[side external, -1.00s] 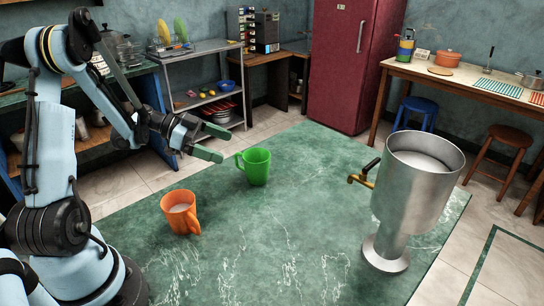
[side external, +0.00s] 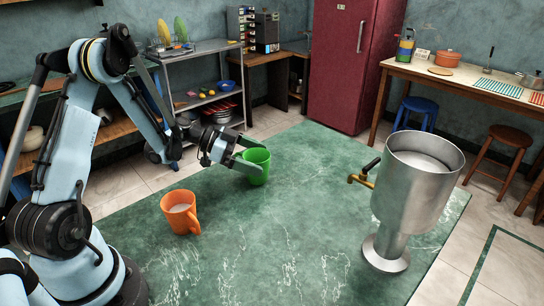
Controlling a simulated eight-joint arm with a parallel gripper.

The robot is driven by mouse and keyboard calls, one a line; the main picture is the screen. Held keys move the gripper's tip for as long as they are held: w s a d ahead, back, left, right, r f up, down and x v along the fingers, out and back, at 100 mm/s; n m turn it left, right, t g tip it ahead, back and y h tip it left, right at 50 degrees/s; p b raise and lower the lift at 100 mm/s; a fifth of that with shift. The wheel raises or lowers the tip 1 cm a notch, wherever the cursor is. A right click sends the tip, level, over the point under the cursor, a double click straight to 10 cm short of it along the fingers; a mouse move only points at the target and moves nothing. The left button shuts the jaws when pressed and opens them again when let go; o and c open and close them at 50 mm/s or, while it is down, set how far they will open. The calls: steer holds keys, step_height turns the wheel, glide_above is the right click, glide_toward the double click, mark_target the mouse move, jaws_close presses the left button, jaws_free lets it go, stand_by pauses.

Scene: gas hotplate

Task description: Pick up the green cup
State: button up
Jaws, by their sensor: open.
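The green cup (side external: 258,168) stands upright on the green marbled tabletop (side external: 300,215), near the middle of the side external view. My gripper (side external: 254,154) is open, with its greenish fingers reaching from the left to the cup. One finger shows across the near left side of the cup and the other lies at its far rim. The cup's handle is hidden behind my gripper. I cannot tell whether the fingers touch the cup.

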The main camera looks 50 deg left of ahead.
steer(key=c, duration=1)
steer(key=shift+r, duration=0.1)
